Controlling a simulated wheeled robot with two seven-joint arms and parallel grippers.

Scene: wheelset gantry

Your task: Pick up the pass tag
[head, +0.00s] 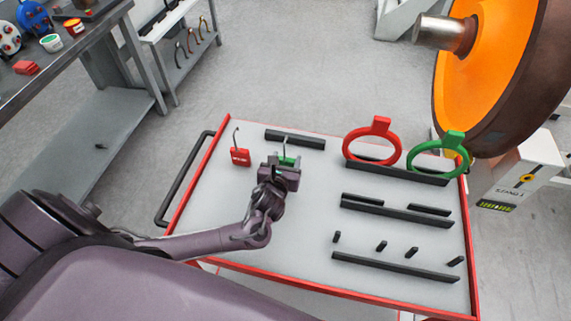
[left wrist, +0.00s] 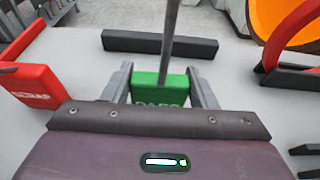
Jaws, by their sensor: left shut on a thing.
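The pass tag is a green block with pale lettering, partly hidden, and a thin upright metal hook. In the left wrist view the pass tag (left wrist: 160,88) sits between the two fingers of my left gripper (left wrist: 161,85), which is shut on it. In the head view the green tag (head: 289,160) shows just beyond my left gripper (head: 284,166), over the left part of the cart top. I cannot tell whether the tag touches the cart top. My right gripper is not in view.
A red scrap tag (head: 240,156) stands left of my gripper. A black bar (head: 295,139) lies behind it. Red (head: 372,128) and green (head: 438,144) ring gauges stand in a rack at right. Black racks fill the right of the cart (head: 250,215). An orange wheel (head: 490,60) stands beyond.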

